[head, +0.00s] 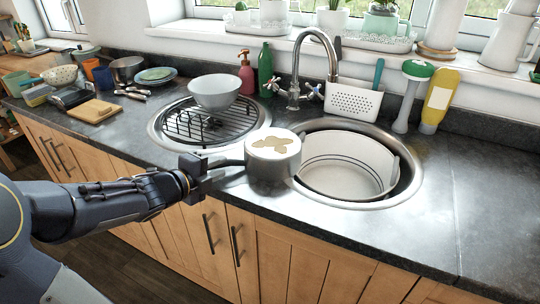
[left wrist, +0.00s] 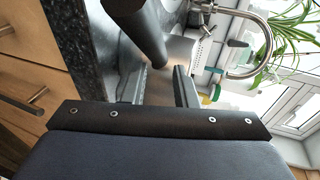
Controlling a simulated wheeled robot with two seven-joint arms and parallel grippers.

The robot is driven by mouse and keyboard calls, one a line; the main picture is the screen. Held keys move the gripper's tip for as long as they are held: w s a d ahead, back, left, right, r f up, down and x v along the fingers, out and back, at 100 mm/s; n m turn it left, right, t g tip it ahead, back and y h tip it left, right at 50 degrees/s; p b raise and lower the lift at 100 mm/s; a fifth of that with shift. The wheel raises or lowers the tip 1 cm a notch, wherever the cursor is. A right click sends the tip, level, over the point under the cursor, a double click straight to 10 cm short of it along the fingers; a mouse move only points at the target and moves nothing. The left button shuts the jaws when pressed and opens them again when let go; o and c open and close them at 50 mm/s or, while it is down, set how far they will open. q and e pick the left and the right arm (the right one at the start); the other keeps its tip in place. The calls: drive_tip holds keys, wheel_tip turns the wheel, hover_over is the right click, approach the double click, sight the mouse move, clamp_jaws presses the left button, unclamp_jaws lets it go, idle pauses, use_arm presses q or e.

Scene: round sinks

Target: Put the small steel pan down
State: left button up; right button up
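The small steel pan (head: 272,165) is upright, with brown pieces showing on its pale inside. It is at the strip between the two round sinks and overlaps the near left rim of the right sink (head: 412,196). I cannot tell whether its base touches the counter. My left gripper (head: 208,172) is at its dark handle (head: 232,163), left of the pan. My right gripper is not in view.
The left sink has a black rack (head: 195,124) with a grey bowl (head: 215,91) on it. The right sink holds a white tub (head: 345,165). A tap (head: 318,40), a white caddy (head: 353,102) and bottles stand behind. The dark counter (head: 475,195) is clear at the right.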

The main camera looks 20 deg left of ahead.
use_arm(q)
drive_tip(key=x, duration=0.3)
drive_tip(key=shift+s, duration=0.1)
clamp_jaws()
drive_tip(key=shift+r, duration=0.1)
